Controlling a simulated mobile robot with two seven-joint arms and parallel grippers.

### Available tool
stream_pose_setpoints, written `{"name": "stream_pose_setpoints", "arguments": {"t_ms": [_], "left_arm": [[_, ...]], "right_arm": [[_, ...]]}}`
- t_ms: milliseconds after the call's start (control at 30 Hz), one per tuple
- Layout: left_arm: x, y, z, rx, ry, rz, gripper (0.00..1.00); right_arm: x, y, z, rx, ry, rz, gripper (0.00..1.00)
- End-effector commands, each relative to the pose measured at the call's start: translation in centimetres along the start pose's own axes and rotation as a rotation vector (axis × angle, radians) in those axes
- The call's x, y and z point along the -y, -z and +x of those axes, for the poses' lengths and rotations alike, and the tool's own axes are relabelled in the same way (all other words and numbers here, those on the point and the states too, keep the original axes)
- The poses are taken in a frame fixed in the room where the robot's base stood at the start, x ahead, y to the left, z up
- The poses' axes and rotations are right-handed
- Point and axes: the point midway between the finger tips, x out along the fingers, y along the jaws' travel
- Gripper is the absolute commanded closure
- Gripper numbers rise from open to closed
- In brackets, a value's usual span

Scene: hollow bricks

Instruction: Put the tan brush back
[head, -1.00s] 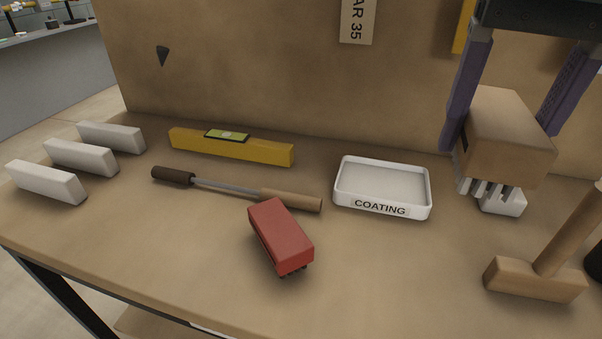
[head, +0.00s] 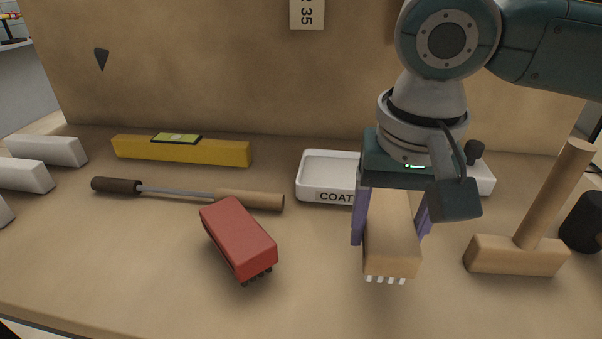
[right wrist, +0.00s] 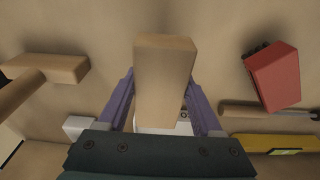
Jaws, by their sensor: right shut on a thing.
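The tan brush (head: 392,255) is a tan block with a row of pale bristles underneath. My right gripper (head: 391,232) is shut on it, with one purple finger on each side. The bristles point down, and the brush is in front of the white COATING tray (head: 312,190); whether it touches the bench is hard to tell. My right arm hides the tray's right part. The right wrist view also shows the brush (right wrist: 165,80) between the fingers (right wrist: 160,88). My left gripper is not in view.
A red brush (head: 238,237) lies left of the tan one. A wooden mallet (head: 515,255) stands at right, beside a black object (head: 583,222). A white object (head: 486,178) is partly hidden by my arm. White bricks (head: 45,150) lie at left.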

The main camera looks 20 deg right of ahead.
Motion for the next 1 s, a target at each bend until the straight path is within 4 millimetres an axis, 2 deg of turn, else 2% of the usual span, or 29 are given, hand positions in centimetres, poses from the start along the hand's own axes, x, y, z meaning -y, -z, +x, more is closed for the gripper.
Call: {"name": "stream_pose_setpoints", "arguments": {"t_ms": [100, 200, 633, 667, 900, 1000], "left_arm": [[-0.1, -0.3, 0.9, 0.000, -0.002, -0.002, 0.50], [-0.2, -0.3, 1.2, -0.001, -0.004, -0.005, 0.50], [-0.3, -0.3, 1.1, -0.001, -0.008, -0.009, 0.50], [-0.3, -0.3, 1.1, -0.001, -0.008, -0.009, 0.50], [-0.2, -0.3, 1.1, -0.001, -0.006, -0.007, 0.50], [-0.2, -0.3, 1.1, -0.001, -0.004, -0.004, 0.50]], "right_arm": [[0.0, -0.4, 2.3, 0.002, -0.002, 0.000, 1.00], [0.0, -0.5, 3.5, 0.001, 0.000, 0.000, 1.00], [0.0, -0.6, 4.0, 0.001, 0.000, -0.001, 1.00], [0.0, -0.6, 4.0, 0.001, 0.000, -0.001, 0.30], [0.0, -0.5, 4.0, 0.000, 0.000, -0.001, 0.03], [0.0, -0.5, 4.0, 0.000, 0.000, -0.001, 0.03]]}}
